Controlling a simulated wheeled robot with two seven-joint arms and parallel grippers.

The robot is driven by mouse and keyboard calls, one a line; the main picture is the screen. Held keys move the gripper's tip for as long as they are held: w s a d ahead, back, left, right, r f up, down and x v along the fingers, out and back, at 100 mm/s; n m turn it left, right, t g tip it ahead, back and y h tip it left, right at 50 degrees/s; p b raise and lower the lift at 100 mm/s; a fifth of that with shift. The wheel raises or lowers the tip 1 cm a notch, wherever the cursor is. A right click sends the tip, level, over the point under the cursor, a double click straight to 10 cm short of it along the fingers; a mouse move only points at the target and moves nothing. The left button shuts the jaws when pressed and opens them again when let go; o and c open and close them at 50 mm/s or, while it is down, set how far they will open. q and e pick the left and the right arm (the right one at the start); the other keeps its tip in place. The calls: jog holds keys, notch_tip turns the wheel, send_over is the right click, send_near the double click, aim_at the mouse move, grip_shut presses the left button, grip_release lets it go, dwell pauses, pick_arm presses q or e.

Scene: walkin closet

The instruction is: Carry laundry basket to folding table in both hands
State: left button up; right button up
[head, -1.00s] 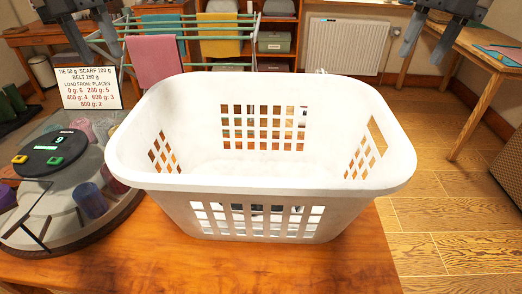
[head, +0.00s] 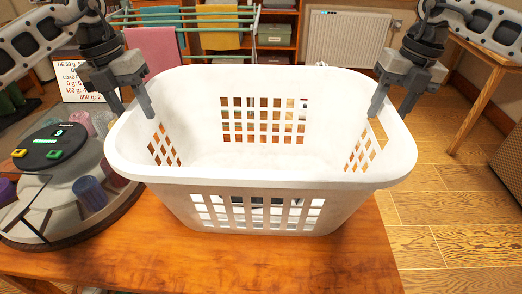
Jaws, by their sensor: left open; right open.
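A white laundry basket (head: 262,183) with grid holes stands upright on a wooden table (head: 220,262) in the head view. It looks empty. My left gripper (head: 134,110) is open at the basket's left rim, with one finger over the inner side. My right gripper (head: 390,108) is open at the right rim near the handle slot, with one finger on the inner side. Whether the fingers touch the rim I cannot tell. The outer fingers are partly beyond the rim.
A round grey device (head: 80,190) with coloured cylinders stands left of the basket, close to it. A paper sign (head: 85,85) is behind it. A drying rack (head: 185,30) and radiator (head: 348,40) are at the back. Another table (head: 480,75) is at the right, with clear floor before it.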

pick_arm(q)
jog(key=shift+d+f, duration=0.15)
jog(key=shift+f, duration=0.75)
pick_arm(e)
jog(key=shift+a+f, duration=0.15)
jog(key=shift+f, duration=0.8)
pick_arm(q)
grip_shut()
pick_arm(e)
grip_shut()
pick_arm(q)
jog(key=shift+r, duration=0.1)
pick_arm(e)
jog(key=shift+r, duration=0.1)
